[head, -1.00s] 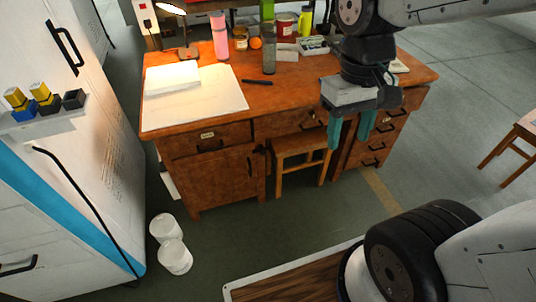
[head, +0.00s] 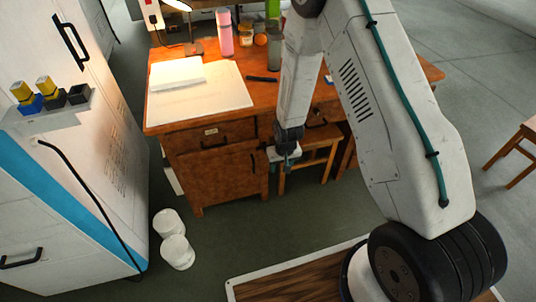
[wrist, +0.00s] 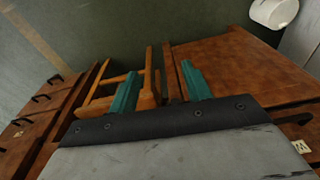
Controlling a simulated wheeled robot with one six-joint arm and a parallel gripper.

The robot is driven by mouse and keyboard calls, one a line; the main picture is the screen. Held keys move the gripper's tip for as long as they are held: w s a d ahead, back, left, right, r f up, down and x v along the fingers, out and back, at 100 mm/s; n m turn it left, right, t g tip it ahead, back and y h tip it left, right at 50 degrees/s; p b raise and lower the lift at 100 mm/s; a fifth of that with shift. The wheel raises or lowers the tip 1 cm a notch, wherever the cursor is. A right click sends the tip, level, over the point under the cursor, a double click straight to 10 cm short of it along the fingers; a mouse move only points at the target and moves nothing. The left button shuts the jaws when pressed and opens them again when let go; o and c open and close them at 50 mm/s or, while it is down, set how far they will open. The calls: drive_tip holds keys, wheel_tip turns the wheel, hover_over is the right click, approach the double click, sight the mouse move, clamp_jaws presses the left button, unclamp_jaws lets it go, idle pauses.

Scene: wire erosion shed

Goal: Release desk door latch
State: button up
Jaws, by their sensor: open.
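The desk (head: 262,92) has a wooden door (head: 212,178) at its lower left, and it looks closed. A dark upright handle (head: 253,162) is near the door's right edge. A small dark piece that may be the latch (head: 264,146) is just above it, too small to make out. My gripper (head: 286,166) is in front of the desk, just right of the handle. The wrist view shows my gripper (wrist: 160,86) open and empty, with teal fingers apart. The door (wrist: 235,65) is right of the fingers there; its handle and latch are not clear.
A wooden stool (head: 318,142) stands in the knee space behind my gripper. White tubs (head: 176,251) sit on the floor at the left, near a white cabinet (head: 85,165). The floor before the door is otherwise clear. A notebook and bottles are on the desktop.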

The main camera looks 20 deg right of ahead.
drive_tip(key=w+f+t, duration=0.2)
drive_tip(key=f+t, duration=0.1)
drive_tip(key=f, duration=0.7)
drive_tip(key=w+f+t, duration=0.2)
drive_tip(key=f+t, duration=0.2)
drive_tip(key=f, duration=0.6)
drive_tip(key=w+r+m+t, duration=0.1)
drive_tip(key=w+r+t, duration=0.7)
drive_tip(key=w, duration=0.4)
drive_tip(key=shift+w+r+t, duration=0.25)
drive_tip(key=shift+t, duration=0.45)
drive_tip(key=shift+c, duration=0.3)
drive_tip(key=c, duration=0.9)
